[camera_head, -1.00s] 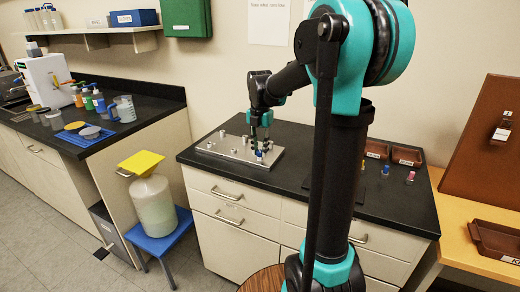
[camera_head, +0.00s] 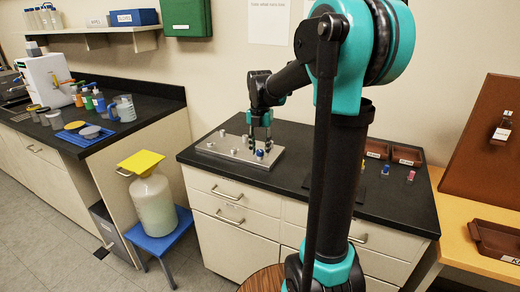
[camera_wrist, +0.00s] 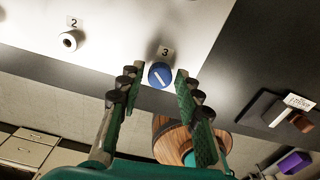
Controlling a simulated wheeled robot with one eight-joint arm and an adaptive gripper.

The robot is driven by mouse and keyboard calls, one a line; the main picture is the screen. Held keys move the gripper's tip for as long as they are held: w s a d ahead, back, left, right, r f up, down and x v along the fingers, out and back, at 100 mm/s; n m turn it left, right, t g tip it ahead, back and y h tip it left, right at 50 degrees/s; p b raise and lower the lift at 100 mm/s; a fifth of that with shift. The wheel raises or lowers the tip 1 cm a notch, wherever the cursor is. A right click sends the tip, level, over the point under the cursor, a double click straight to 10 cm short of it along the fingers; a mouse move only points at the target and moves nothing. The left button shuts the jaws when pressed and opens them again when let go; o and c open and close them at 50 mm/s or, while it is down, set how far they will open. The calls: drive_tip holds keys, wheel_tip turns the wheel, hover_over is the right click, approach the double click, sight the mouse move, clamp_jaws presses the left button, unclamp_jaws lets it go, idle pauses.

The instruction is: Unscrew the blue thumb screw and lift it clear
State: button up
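The blue thumb screw (camera_wrist: 160,75) has a round head with a pale slot line and sits beside the label 3 (camera_wrist: 165,53) on the metal plate (camera_wrist: 118,33). It also shows near the plate's front edge in the head view (camera_head: 260,154). My gripper (camera_wrist: 158,80) is open in the wrist view, with one green-padded finger on each side of the blue head and gaps between. In the head view my gripper (camera_head: 260,145) points down over the plate. Whether the screw is raised from the plate cannot be told.
A pale round fitting (camera_wrist: 69,41) sits beside label 2. Several other fittings stand on the plate (camera_head: 224,152). Small coloured pieces (camera_head: 386,168) stand on the black bench to the right, near brown trays (camera_head: 407,156). My arm hides part of the bench.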

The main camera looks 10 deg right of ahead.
drive_tip(key=m, duration=0.5)
drive_tip(key=shift+m, duration=1.6)
drive_tip(key=shift+m, duration=0.4)
drive_tip(key=m, duration=0.5)
drive_tip(key=shift+w, duration=0.1)
drive_tip(key=m, duration=0.3)
